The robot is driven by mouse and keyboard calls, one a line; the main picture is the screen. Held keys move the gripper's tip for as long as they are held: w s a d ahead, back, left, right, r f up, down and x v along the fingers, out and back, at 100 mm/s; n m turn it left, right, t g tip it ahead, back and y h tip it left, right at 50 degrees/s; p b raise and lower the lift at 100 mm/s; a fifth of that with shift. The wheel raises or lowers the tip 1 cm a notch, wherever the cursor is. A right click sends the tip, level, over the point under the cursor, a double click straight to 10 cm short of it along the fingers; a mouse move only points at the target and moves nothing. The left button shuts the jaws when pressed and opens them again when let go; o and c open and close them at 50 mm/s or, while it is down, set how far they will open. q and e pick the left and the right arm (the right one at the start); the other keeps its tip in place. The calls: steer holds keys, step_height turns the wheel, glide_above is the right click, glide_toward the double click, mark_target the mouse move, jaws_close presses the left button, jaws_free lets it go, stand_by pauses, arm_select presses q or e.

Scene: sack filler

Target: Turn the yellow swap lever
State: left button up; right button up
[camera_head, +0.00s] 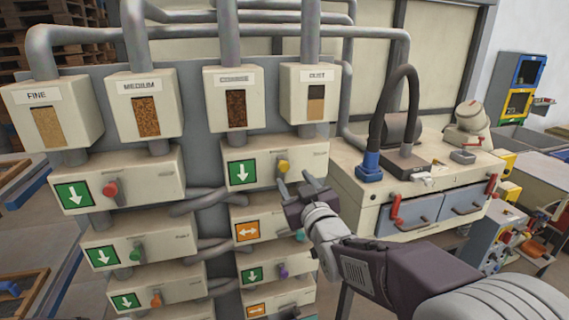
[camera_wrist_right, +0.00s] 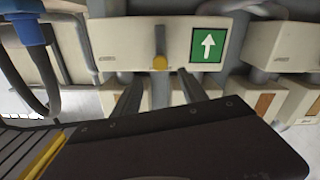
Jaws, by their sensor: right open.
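The yellow swap lever (camera_head: 283,166) is on the front of the upper right valve box (camera_head: 310,160), beside a green panel with a white down arrow (camera_head: 242,172). My right gripper (camera_head: 302,184) is open, just below and in front of the lever in the head view, with nothing seen between its fingers. In the right wrist view the yellow lever (camera_wrist_right: 160,63) shows beyond and between the tips of the two dark fingers (camera_wrist_right: 158,85). I cannot tell whether a finger touches it. My left gripper is not in view.
Other boxes carry a red lever (camera_head: 111,189), a green lever (camera_head: 136,254), an orange lever (camera_head: 156,299) and a purple lever (camera_head: 283,270). Grey pipes (camera_head: 197,201) run between the columns. A cabinet (camera_head: 420,190) with a blue-ended hose (camera_head: 369,165) stands close on the right.

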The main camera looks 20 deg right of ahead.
mark_target(285, 168)
steer(key=w+p, duration=0.3)
steer(key=w, duration=0.5)
steer(key=shift+w+a+f, duration=0.1)
steer(key=shift+w+a, duration=0.05)
steer(key=shift+w, duration=0.4)
steer(key=shift+f, duration=0.1)
steer(key=shift+w, duration=0.1)
jaws_close()
stand_by(0.5)
